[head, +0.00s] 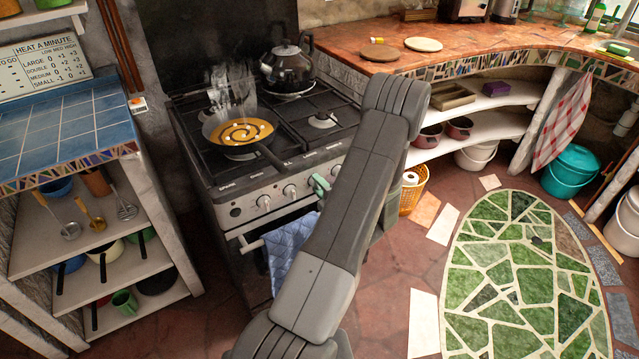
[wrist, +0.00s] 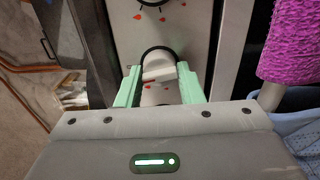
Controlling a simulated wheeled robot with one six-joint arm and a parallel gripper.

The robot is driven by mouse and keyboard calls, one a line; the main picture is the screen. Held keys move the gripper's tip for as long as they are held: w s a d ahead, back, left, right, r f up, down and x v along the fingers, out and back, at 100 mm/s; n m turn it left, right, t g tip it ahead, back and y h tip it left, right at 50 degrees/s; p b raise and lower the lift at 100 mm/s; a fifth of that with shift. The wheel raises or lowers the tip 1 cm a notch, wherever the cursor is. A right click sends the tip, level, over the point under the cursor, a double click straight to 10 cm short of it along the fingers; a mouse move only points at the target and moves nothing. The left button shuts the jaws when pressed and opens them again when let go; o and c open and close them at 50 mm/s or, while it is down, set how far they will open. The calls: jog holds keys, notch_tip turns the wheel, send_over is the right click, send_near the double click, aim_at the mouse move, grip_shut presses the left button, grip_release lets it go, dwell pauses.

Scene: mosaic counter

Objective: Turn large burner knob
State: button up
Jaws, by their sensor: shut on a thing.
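My gripper (wrist: 158,72) is at the front panel of the stove (head: 246,240), its pale green fingers one on each side of a white knob (wrist: 157,64) with a dark ring around it. The gripper is shut on this knob. In the head view the green fingertips (head: 319,184) sit at the row of stove knobs, right of the middle, and they and my arm hide the held knob. I cannot read its label well enough to tell which burner it serves. A dark pan (head: 213,132) with orange-brown food steams on the front left burner.
A dark kettle (head: 287,66) stands on the back right burner. Other knobs (head: 263,202) flank the held one. A blue cloth (head: 290,245) hangs on the oven front below. A pink knitted thing (wrist: 290,45) is close on the right in the wrist view.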

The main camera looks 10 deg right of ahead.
jog(key=shift+m+p, duration=0.4)
jog(key=shift+m, duration=0.7)
jog(key=o, duration=1)
jog(key=shift+c, duration=0.2)
jog(key=v, duration=1.3)
jog(key=shift+s+b, duration=0.4)
jog(key=shift+w, duration=0.15)
